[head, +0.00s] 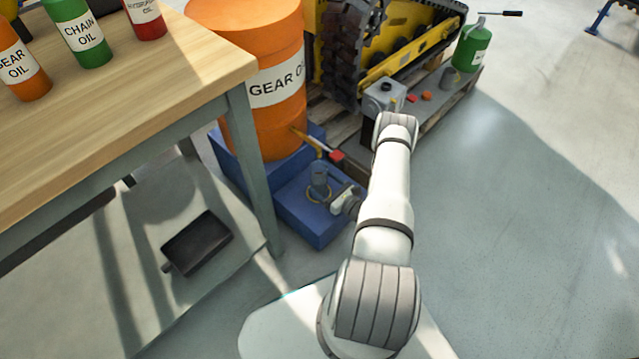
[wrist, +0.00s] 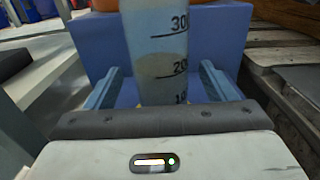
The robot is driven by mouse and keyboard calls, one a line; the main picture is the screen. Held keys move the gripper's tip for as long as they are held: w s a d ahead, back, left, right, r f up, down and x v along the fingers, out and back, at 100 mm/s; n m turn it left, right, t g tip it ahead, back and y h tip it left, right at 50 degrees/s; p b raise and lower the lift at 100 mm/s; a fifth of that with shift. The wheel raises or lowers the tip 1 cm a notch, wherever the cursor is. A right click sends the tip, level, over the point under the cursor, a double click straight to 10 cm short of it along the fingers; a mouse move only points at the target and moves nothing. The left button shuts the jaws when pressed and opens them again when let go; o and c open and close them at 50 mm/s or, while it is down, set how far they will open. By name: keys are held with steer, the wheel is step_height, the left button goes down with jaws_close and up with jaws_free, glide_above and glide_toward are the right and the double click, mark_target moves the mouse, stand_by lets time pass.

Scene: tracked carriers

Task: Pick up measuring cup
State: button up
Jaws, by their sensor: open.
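The measuring cup (head: 319,180) is a clear grey-blue cylinder standing upright on the blue platform (head: 296,212) below the orange drum. In the wrist view the cup (wrist: 158,50) fills the middle, with black lines and numbers on its side. My gripper (wrist: 158,84) is open, with one blue finger on each side of the cup. A gap shows between each finger and the cup wall. In the head view my gripper (head: 335,190) is small and partly hidden by my arm, just right of the cup.
The orange gear oil drum (head: 272,75) stands behind the cup, with a tap (head: 312,143) pointing toward it. A wooden-topped table (head: 130,95) is at left. A pallet (head: 345,128) is behind. Open floor (head: 530,230) lies to the right.

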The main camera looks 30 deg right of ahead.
steer(key=shift+w+a, duration=0.2)
steer(key=shift+w, duration=0.35)
steer(key=shift+c, duration=0.5)
steer(key=c, duration=1.1)
steer(key=shift+r, duration=0.15)
